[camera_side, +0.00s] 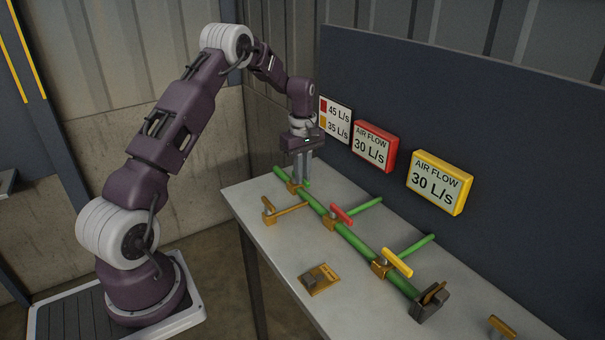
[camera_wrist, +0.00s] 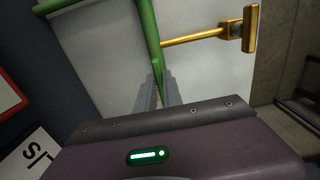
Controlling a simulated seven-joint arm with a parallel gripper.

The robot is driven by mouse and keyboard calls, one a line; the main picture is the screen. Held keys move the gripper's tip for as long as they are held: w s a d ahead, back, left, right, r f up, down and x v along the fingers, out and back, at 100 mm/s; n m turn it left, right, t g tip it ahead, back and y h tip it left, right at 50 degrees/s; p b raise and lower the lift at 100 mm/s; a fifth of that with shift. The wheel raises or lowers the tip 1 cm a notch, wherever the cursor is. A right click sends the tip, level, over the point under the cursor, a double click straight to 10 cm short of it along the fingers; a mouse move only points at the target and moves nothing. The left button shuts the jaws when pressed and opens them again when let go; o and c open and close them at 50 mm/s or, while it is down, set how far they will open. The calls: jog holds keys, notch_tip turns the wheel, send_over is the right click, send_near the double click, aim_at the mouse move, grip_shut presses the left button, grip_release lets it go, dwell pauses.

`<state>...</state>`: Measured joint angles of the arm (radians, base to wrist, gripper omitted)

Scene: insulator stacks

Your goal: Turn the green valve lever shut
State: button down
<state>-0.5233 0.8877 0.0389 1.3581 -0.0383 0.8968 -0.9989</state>
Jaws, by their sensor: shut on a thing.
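The green valve lever (camera_wrist: 158,72) shows in the wrist view as a narrow green piece between my fingertips. In the side view it is mostly hidden by my fingers, at the brass valve (camera_side: 293,187) near the far end of the green pipe (camera_side: 350,238). My gripper (camera_side: 301,180) points down there and is shut on the lever; its fingers also show in the wrist view (camera_wrist: 158,92). I cannot tell the lever's exact angle.
Along the pipe are valves with a red lever (camera_side: 341,213) and a yellow lever (camera_side: 397,263). A loose brass part (camera_side: 319,279) lies on the table (camera_side: 270,245). A dark panel (camera_side: 500,110) with signs stands behind.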

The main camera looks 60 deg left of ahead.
dwell(0.4)
jog(key=m, duration=0.1)
jog(key=s+m, duration=0.1)
jog(key=m, duration=0.3)
jog(key=shift+s+a, duration=0.2)
jog(key=shift+s, duration=0.15)
jog(key=m, duration=0.2)
jog(key=s+m, duration=0.1)
jog(key=shift+a+m, duration=0.35)
jog(key=shift+m, duration=0.05)
jog(key=m, duration=0.1)
jog(key=a+m, duration=0.1)
jog(key=m, duration=0.2)
jog(key=shift+s+a+m, duration=0.15)
jog(key=shift+s+m, duration=0.15)
jog(key=shift+s, duration=0.05)
jog(key=shift+s+a+r+m, duration=0.1)
jog(key=shift+a+m, duration=0.25)
jog(key=shift+m, duration=0.75)
jog(key=shift+s+a+m, duration=0.1)
jog(key=shift+a+m, duration=0.25)
jog(key=shift+m, duration=0.75)
jog(key=c, duration=1.5)
grip_release()
